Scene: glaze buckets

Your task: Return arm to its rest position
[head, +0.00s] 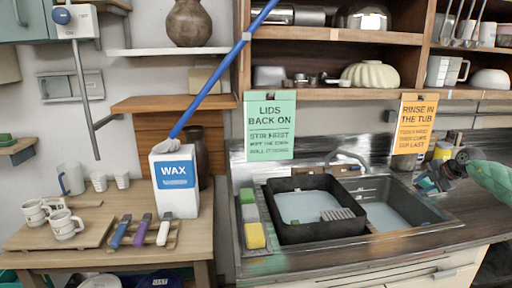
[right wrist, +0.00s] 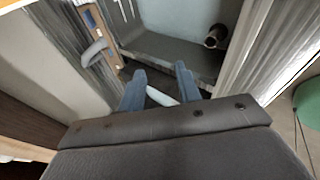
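My right gripper (head: 432,180) is at the right of the head view, above the counter just right of the sink. My green arm comes in behind it from the right edge. In the right wrist view its two blue fingers (right wrist: 160,74) stand apart. A pale, narrow thing (right wrist: 160,96) shows between or beyond them; I cannot tell which, and nothing is clearly gripped. My left gripper and arm do not show in the head view.
An orange sign (head: 413,125) hangs behind. A wax box (head: 175,183), a blue stick (head: 222,72) and mugs (head: 64,224) are at the left. Shelves (head: 330,93) overhang the counter.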

